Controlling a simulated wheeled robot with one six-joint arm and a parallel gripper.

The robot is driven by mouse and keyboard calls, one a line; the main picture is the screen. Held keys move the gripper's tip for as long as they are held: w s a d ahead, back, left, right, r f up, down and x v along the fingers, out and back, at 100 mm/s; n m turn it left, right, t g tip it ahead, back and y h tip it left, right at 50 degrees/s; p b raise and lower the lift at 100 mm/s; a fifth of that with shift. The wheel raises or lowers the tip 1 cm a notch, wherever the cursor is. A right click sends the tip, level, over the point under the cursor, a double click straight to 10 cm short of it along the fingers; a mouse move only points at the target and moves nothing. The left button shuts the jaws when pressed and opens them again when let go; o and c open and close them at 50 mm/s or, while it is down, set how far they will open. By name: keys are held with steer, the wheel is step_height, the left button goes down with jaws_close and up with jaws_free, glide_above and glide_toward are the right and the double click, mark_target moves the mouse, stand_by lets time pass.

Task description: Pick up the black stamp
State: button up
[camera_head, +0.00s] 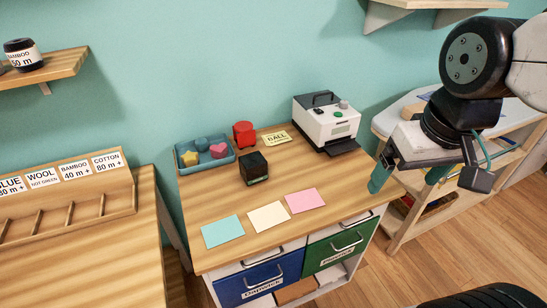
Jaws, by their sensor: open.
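The black stamp, which I take to be the small black block (254,168), stands on the wooden desk (190,232) in front of the blue tray. It has a greenish marking low on its front. My gripper (407,178) is at the right, above and beyond the desk's right edge. Its teal-tipped fingers are apart with nothing between them. It is well to the right of the black stamp and not touching it.
A blue tray (183,163) with small shapes, a red object (243,134), a yellow card (277,138) and a white machine (327,121) stand behind. Blue (222,231), cream (269,216) and pink (305,200) papers lie in front. A shelf unit (400,237) stands right.

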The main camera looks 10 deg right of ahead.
steer(key=w+a+f+n+t+y, duration=0.1)
steer(key=w+a+f+t, duration=0.15)
steer(key=w, duration=0.45)
steer(key=w+a+f+t, duration=0.1)
steer(key=w+a+f, duration=0.2)
steer(key=w, duration=0.3)
steer(key=n+t+y, duration=0.3)
steer(key=t+y, duration=0.1)
steer(key=t, duration=0.3)
glide_toward(253, 164)
steer(key=x, duration=0.2)
steer(key=d+x, duration=0.1)
steer(key=x, duration=0.2)
steer(key=shift+w+f, duration=0.1)
steer(key=shift+w+a+f, duration=0.1)
steer(key=shift+w+a, duration=0.1)
steer(key=x, duration=0.7)
steer(key=shift+f, duration=0.45)
steer(key=c, duration=1.1)
